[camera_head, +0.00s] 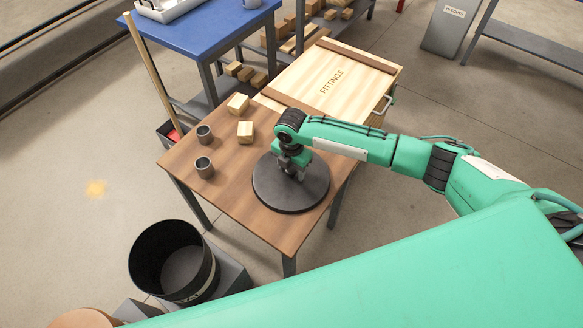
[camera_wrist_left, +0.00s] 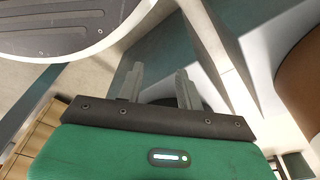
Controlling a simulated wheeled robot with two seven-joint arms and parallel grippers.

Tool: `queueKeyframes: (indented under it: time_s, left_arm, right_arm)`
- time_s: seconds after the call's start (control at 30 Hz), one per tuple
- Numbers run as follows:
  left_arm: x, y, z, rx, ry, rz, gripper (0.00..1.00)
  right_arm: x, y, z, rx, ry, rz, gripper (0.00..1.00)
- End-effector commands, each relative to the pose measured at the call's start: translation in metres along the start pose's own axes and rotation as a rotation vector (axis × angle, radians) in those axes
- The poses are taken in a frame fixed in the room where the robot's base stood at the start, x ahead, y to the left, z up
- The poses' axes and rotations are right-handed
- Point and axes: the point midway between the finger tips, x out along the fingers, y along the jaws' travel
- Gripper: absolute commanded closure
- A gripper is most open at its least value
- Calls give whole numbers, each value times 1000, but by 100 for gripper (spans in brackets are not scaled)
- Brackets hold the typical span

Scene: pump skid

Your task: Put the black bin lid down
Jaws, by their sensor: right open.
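The black bin lid (camera_head: 275,192) is a round dark disc. In the head view it lies flat on the brown wooden table, near its front right part. My right gripper (camera_head: 298,173) is over the middle of the lid, pointing down, with open jaws around the lid's centre. The wrist hides part of the lid's centre, so contact with a handle cannot be made out. The black bin (camera_head: 173,262) stands uncovered on the left, below table height. My left gripper (camera_wrist_left: 160,86) shows only in the left wrist view, with its two fingers apart and nothing between them.
A FITTINGS crate (camera_head: 300,85) stands behind. A blue table (camera_head: 200,35) is farther back. The table's front left part is clear.

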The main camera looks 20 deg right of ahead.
Motion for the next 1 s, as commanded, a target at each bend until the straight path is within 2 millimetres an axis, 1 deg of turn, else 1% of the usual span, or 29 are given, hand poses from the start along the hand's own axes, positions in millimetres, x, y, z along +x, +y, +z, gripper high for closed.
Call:
queueKeyframes:
  time_s: [0.07,0.17,0.4,0.5,0.6,0.7,0.8,1.0]
  left_arm:
    - [0,0,0,0,2,0,64]
    - [0,0,0,0,5,0,64]
    - [4,-1,5,0,0,-1,64]
    - [6,-1,9,1,-8,-1,64]
    - [7,-1,10,1,-8,-1,64]
    - [6,-1,8,1,-4,-1,64]
    - [6,-1,6,1,-1,-2,64]
    - [6,-1,4,2,2,-2,64]
  right_arm:
    - [-6,1,0,0,-1,2,45]
    - [-22,1,1,0,0,4,45]
    - [-74,1,1,0,-1,4,45]
    - [-93,1,1,-1,-1,4,45]
    - [-107,1,1,0,-1,2,45]
    - [-117,1,1,1,0,2,45]
    - [-121,0,1,1,0,1,45]
    - [-122,0,0,1,1,1,45]
